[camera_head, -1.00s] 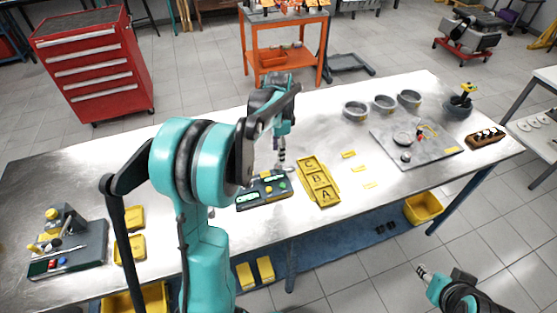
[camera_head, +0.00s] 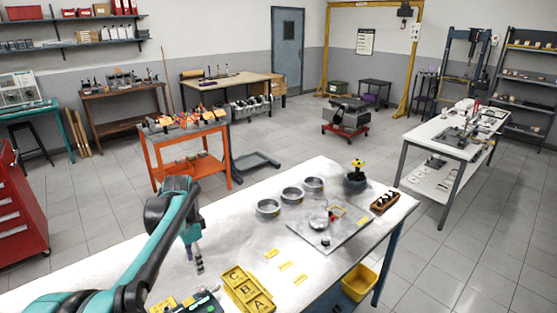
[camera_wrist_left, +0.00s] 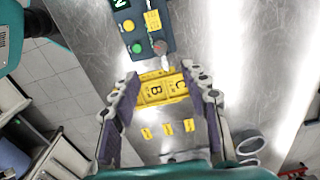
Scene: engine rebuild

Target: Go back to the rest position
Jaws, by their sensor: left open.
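My left gripper (camera_head: 197,262) hangs over the metal workbench, to the left of the yellow lettered tray (camera_head: 246,291). In the left wrist view its two fingers (camera_wrist_left: 163,113) are spread wide with nothing between them. The yellow tray with letters C and B (camera_wrist_left: 163,88) shows below and beyond the fingers, apart from them. My right gripper is out of the head view.
The workbench (camera_head: 110,259) carries three grey rings (camera_head: 291,195), a grey plate (camera_head: 318,243) with small parts, small yellow tags (camera_head: 285,266) and a dark button panel (camera_head: 200,302). An orange cart (camera_head: 185,158) and red tool cabinet (camera_head: 18,215) stand behind.

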